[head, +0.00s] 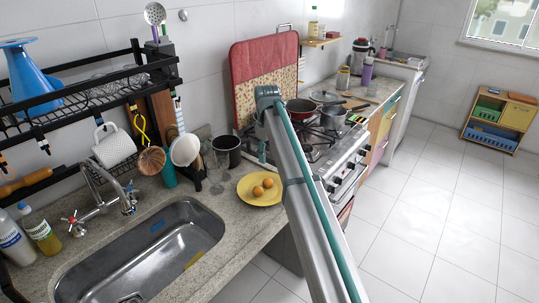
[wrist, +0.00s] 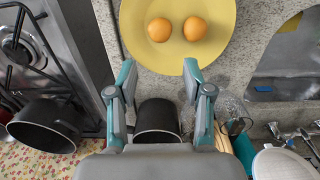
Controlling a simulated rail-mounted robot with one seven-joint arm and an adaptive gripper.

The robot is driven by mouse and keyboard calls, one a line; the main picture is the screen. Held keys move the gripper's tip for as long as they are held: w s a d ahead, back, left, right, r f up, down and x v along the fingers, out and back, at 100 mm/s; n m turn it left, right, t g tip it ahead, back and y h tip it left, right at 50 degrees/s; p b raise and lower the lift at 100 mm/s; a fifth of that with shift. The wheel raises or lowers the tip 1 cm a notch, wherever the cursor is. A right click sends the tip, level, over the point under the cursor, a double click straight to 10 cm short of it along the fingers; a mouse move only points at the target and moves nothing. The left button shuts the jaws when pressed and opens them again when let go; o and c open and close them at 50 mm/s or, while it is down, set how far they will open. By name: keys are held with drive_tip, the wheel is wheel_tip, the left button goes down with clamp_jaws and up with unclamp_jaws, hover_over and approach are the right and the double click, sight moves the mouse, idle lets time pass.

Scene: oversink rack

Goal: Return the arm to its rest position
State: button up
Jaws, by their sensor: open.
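My gripper (wrist: 158,76) is open in the wrist view, with its two teal-and-grey fingers apart and nothing between them. It is above the counter (wrist: 262,25), by the near side of a yellow plate (wrist: 205,53) holding two orange-brown round items (wrist: 197,27). The plate also shows in the head view (head: 247,199). A black cup (wrist: 158,118) stands below the fingers in the wrist picture. In the head view my arm reaches up from the lower right to a bend in front of the stove. The gripper is mostly hidden behind it there.
A stove (head: 318,146) with a red pan (head: 299,108) and a dark pot (head: 334,116) lies beside my arm. The steel sink (head: 150,245) is at left, under a black dish rack (head: 80,100). Glasses (head: 214,165) stand near the plate. Open tiled floor (head: 450,200) lies at right.

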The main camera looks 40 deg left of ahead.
drive_tip(key=shift+d+f, duration=0.1)
drive_tip(key=w+d+f+m, duration=0.2)
drive_tip(key=d+f, duration=0.4)
drive_tip(key=d, duration=0.4)
drive_tip(key=w+d+f+m, duration=0.25)
drive_tip(key=d+f, duration=0.35)
drive_tip(key=d, duration=0.5)
drive_tip(key=w+d+f+m, duration=0.2)
drive_tip(key=d+f, duration=0.4)
drive_tip(key=d, duration=0.4)
drive_tip(key=s+d+f+m, duration=0.2)
drive_tip(key=s+d+f, duration=0.15)
drive_tip(key=d, duration=0.65)
drive_tip(key=s+d+f+m, duration=0.25)
drive_tip(key=d+f, duration=0.25)
drive_tip(key=d, duration=0.5)
drive_tip(key=s+d+f+m, duration=0.3)
drive_tip(key=d+f, duration=0.1)
drive_tip(key=d, duration=0.5)
drive_tip(key=s+d+f+m, duration=0.4)
drive_tip(key=s+d, duration=0.6)
drive_tip(key=d, duration=0.2)
drive_tip(key=s+f+g, duration=0.3)
drive_tip(key=s+f, duration=0.6)
drive_tip(key=s, duration=0.5)
drive_tip(key=s+f+g, duration=0.4)
drive_tip(key=s+f, duration=0.5)
drive_tip(key=s, duration=0.6)
drive_tip(key=shift+f, duration=0.25)
